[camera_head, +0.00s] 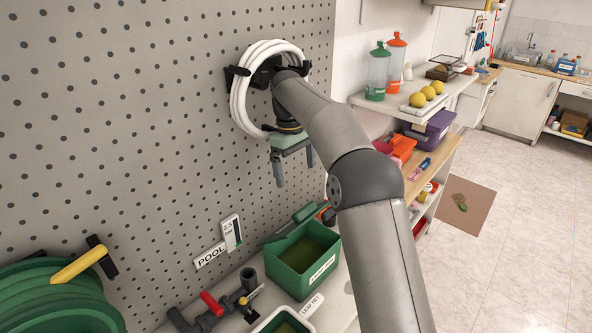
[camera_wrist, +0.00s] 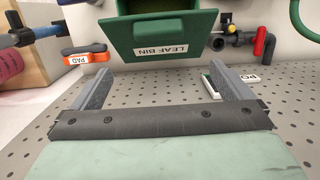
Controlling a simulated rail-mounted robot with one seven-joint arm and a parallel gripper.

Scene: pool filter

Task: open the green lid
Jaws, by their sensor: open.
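My gripper (camera_head: 294,168) hangs in front of the pegboard, fingers down, open and empty. Its two fingers, wide apart, also show in the wrist view (camera_wrist: 160,75). A green leaf bin (camera_head: 302,262) stands on the counter below it and apart from it; its inside shows from above. A green flap-like piece (camera_head: 305,213) is at the bin's back edge; I cannot tell whether it is a lid. A clear canister with a green top (camera_head: 379,50) stands on the shelf at right.
A white hose coil (camera_head: 240,97) hangs close behind my arm. A pipe with a red-handled valve (camera_head: 212,304) is left of the bin. A green hose reel (camera_head: 50,300) is at lower left. An orange pad holder (camera_wrist: 86,54) is beside the bin.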

